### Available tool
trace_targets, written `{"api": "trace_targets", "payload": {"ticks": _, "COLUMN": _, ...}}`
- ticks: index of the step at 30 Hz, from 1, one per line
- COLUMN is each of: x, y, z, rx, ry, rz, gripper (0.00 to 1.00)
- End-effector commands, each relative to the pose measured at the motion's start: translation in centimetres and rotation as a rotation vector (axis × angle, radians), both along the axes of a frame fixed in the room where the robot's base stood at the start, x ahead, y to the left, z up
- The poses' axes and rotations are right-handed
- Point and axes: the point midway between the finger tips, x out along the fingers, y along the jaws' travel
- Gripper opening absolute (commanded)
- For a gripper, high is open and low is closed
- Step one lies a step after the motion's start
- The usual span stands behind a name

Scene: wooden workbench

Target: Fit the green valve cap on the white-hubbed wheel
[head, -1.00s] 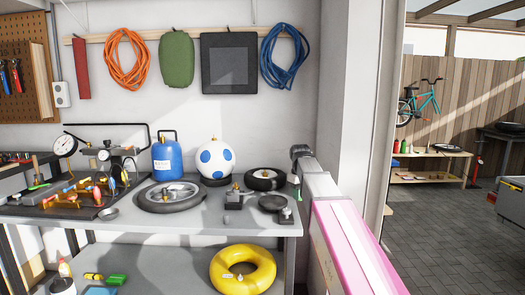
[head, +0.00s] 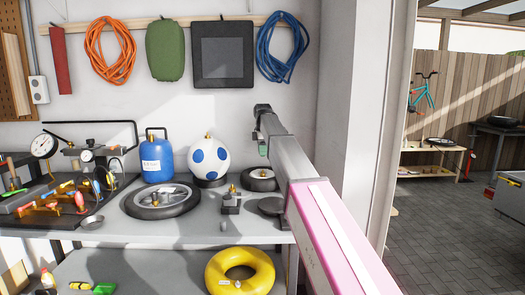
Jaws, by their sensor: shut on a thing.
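My gripper (head: 263,143) hangs above the right part of the bench, in front of the wall, pointing down. It is shut on a small green piece (head: 263,150), which looks like the green valve cap; the fingers hide part of it. Below it lies a small wheel (head: 247,184) with a dark tyre, a pale hub and a brass-coloured fitting, partly covered by my arm. A larger wheel (head: 136,207) with a dark tyre and a pale, spoked-looking hub lies flat further left. Which of them is the white-hubbed one is hard to tell.
A blue-spotted white ball (head: 210,158) and a blue canister (head: 157,158) stand behind the wheels. A small dark block with a brass fitting (head: 231,204) and a dark round dish (head: 270,206) are near the front right. A yellow ring (head: 213,272) is on the lower shelf.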

Motion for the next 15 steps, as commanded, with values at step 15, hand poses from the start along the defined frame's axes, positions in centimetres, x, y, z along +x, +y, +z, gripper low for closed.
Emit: {"api": "trace_targets", "payload": {"ticks": 15, "x": -0.1, "y": 0.0, "z": -4.1, "rx": 0.000, "ry": 0.000, "rz": -0.002, "gripper": 0.02}}
